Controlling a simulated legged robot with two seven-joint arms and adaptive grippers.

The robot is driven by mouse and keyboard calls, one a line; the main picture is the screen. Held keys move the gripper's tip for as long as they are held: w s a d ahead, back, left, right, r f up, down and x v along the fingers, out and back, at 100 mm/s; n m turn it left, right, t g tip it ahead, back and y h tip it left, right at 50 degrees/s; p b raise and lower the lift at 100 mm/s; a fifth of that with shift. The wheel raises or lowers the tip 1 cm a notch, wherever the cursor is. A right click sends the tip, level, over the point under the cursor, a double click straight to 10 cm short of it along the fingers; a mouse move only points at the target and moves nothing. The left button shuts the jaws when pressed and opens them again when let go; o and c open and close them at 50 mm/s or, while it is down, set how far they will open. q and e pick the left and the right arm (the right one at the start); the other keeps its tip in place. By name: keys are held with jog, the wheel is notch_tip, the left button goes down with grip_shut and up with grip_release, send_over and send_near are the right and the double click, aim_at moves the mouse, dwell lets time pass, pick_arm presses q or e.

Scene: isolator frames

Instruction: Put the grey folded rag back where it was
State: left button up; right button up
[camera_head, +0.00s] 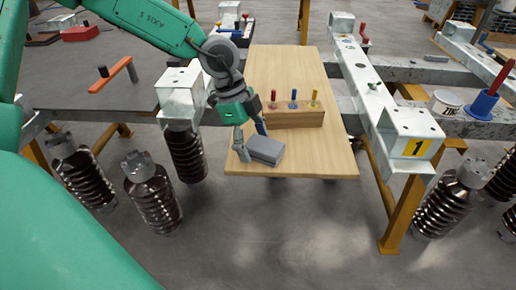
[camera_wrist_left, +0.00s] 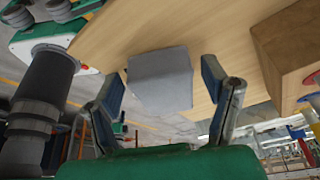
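The grey folded rag (camera_head: 265,149) lies on the wooden board (camera_head: 325,160) near its front left corner. My left gripper (camera_head: 252,142) is low over the board at the rag. One finger is beside the rag's left end and the other is behind it. In the left wrist view the rag (camera_wrist_left: 162,80) appears between the two spread fingers (camera_wrist_left: 163,88), with a gap visible on each side. The gripper is open and not closed on the rag. My right gripper is not in view.
A wooden block (camera_head: 293,118) with red, blue and yellow-topped tools stands on the board just behind the rag. A metal frame marked 1 (camera_head: 408,145) stands right. The board's front right is clear.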

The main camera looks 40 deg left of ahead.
pick_arm(q)
jog(key=p+v, duration=0.3)
jog(key=v, duration=0.8)
jog(key=shift+d+r, duration=0.1)
